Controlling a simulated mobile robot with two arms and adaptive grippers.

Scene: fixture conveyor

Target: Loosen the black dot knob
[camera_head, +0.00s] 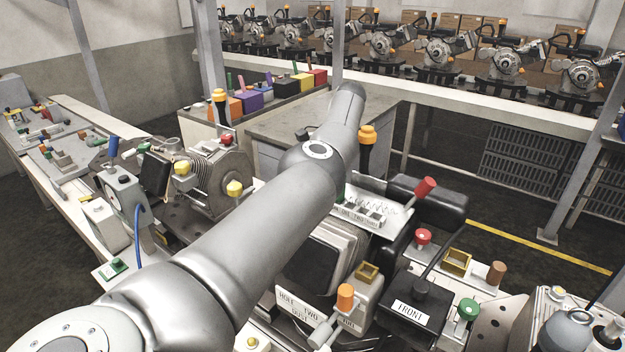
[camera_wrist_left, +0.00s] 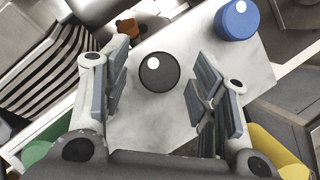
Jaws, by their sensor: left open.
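The black dot knob (camera_wrist_left: 159,72) is a round black cap with a white dot, standing on a pale grey plate (camera_wrist_left: 195,32) in the left wrist view. My left gripper (camera_wrist_left: 163,80) is open, with one finger on each side of the knob. Gaps show between the knob and both fingers, so it appears untouched. In the head view a large arm link of mine crosses the middle of the picture; I cannot make out the left gripper or this knob there. My right gripper is not in view.
In the left wrist view, a blue knob (camera_wrist_left: 237,20) with a white dot stands right of the fingers. A brown-orange knob (camera_wrist_left: 128,27), green part (camera_wrist_left: 38,152) and yellow part (camera_wrist_left: 280,160) lie around. The head view shows crowded fixtures, including a red knob (camera_head: 423,237).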

